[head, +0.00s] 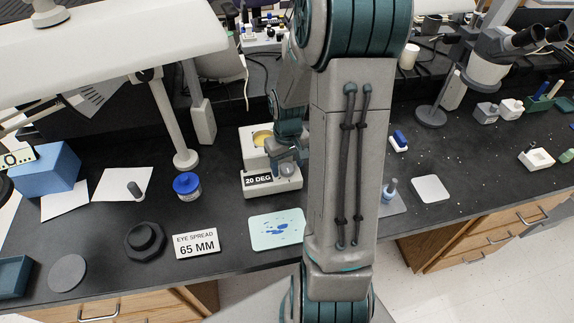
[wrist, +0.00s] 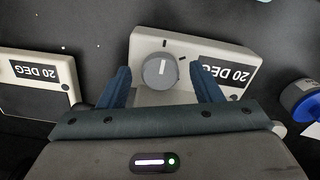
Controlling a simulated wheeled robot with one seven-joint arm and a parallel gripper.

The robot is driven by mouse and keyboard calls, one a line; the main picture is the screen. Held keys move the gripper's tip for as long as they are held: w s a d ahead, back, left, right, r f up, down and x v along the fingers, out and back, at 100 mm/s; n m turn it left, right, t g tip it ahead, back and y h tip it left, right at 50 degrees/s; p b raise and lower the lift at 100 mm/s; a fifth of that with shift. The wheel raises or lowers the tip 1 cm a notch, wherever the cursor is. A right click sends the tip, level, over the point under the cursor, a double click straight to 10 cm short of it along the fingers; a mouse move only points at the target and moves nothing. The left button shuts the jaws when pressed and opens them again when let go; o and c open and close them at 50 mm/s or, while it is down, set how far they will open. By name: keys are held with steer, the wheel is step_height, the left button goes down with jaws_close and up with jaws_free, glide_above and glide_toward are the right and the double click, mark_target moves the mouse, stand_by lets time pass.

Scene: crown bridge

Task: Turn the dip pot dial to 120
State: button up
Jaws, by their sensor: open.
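The dip pot (head: 257,190) is a white box with a yellow round well (head: 262,138) on top and a black "20 DEG" label (head: 258,181) on its front. In the wrist view its housing (wrist: 205,42) shows with the label upside down. The grey round dial (wrist: 160,71) has a white pointer line directed toward the top of the picture; small dark marks lie on the housing around it. My gripper (wrist: 164,86) is open, one finger on each side of the dial, with gaps visible. In the head view my gripper (head: 289,153) is at the dip pot's right front, partly hidden.
A second box labelled "20 DEG" (wrist: 40,85) stands close to the left in the wrist view. A blue-lidded jar (head: 187,186) stands left of the pot.

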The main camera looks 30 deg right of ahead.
steer(key=shift+f, duration=0.35)
steer(key=c, duration=1)
steer(key=m+b, duration=0.2)
steer(key=m, duration=0.2)
steer(key=shift+a+m, duration=0.1)
steer(key=shift+m, duration=0.3)
steer(key=m+b, duration=0.1)
steer(key=m, duration=0.4)
steer(key=shift+w+a+m, duration=0.1)
steer(key=shift+m, duration=0.3)
